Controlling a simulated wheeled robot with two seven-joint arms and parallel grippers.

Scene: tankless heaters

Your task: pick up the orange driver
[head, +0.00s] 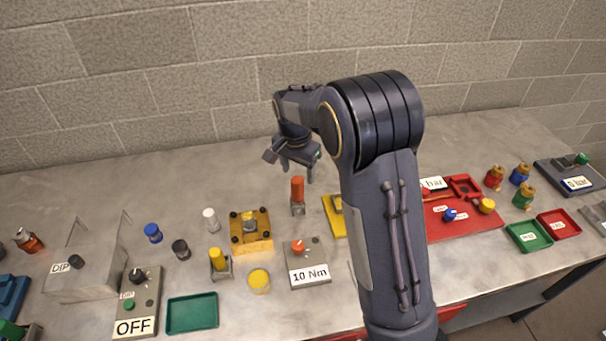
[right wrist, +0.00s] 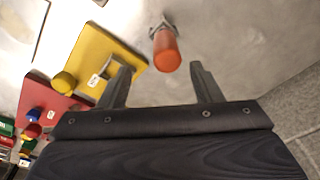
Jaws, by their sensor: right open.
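The orange driver (head: 297,190) stands upright in a small grey holder on the table, near the middle of the head view. In the right wrist view the orange driver (right wrist: 166,48) shows from above, beyond the fingertips and between their lines. My right gripper (head: 295,170) is open and empty, above the driver and apart from it. Its two fingers also show spread in the right wrist view (right wrist: 160,78). My left gripper is not in view.
A yellow block (head: 335,215) lies right of the driver, partly hidden by my right arm. The 10 Nm box (head: 309,262) stands in front, and a yellow fixture (head: 250,232) stands to the left. A brick wall (head: 200,70) closes the back; the table behind the driver is clear.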

